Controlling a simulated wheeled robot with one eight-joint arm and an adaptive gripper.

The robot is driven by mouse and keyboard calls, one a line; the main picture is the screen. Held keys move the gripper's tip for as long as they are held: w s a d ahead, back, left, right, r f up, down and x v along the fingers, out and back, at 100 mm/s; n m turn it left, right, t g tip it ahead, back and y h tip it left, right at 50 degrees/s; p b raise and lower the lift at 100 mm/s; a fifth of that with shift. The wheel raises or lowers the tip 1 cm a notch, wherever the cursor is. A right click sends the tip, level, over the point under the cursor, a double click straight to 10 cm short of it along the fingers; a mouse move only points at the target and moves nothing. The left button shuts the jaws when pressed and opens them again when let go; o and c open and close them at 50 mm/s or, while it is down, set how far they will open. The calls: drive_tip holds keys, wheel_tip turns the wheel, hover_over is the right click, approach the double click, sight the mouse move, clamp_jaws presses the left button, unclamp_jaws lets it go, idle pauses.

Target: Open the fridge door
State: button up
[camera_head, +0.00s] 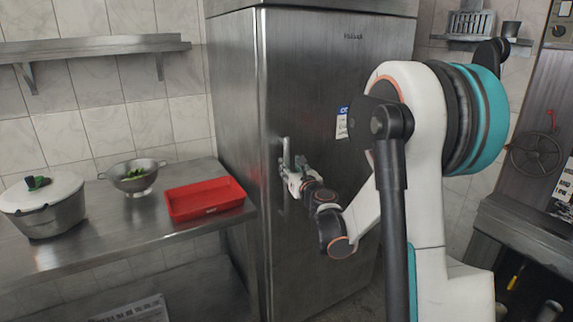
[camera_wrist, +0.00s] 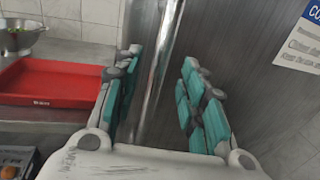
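The fridge (camera_head: 232,85) is a tall brushed-metal cabinet in the middle of the head view. Its door (camera_head: 315,75) looks shut, with a vertical metal handle (camera_head: 286,150) near its left edge. My gripper (camera_head: 291,172) is at the handle. In the wrist view, my gripper (camera_wrist: 160,64) is open, with teal-padded fingers on either side of the shiny handle bar (camera_wrist: 158,75). Gaps show between the bar and both fingers.
A metal counter (camera_head: 110,245) left of the fridge holds a red tray (camera_head: 205,198), a colander (camera_head: 135,177) and a lidded pot (camera_head: 45,208). The tray lies close to the fridge side. A wall shelf (camera_head: 90,47) hangs above. A paper notice (camera_wrist: 302,45) is on the door.

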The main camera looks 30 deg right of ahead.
sight(288, 162)
drive_tip(key=shift+w+d+b, duration=0.2)
drive_tip(key=shift+w+d, duration=0.05)
drive_tip(key=shift+w, duration=1)
drive_tip(key=shift+w+d+b, duration=0.2)
drive_tip(key=shift+w, duration=1.05)
clamp_jaws()
